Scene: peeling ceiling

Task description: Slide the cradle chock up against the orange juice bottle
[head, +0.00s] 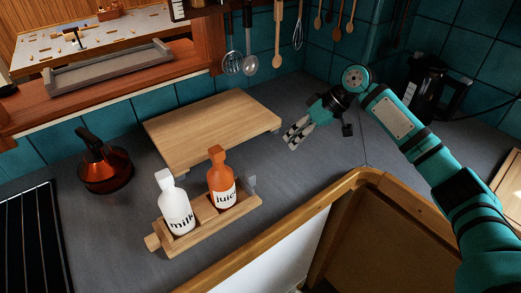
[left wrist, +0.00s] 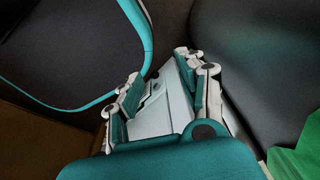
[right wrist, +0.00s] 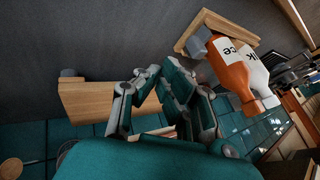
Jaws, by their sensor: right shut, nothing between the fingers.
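The orange juice bottle (head: 221,182) stands upright in a wooden cradle (head: 200,237) on the grey counter, beside the white milk bottle (head: 174,208). A small grey block, which looks like the cradle chock (head: 250,182), sits at the cradle's right end. In the head view a small gap shows between it and the juice bottle. The block also shows in the right wrist view (right wrist: 197,46), close by the juice bottle (right wrist: 232,72). My right gripper (head: 291,138) is shut and empty, above the counter, right of and apart from the cradle. My left gripper (left wrist: 159,68) is open and empty, outside the head view.
A wooden board (head: 212,127) lies behind the cradle. A dark red kettle-like pot (head: 104,168) stands at the left, near the black hob (head: 30,240). A wooden counter edge (head: 290,225) runs in front. The counter right of the cradle is clear.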

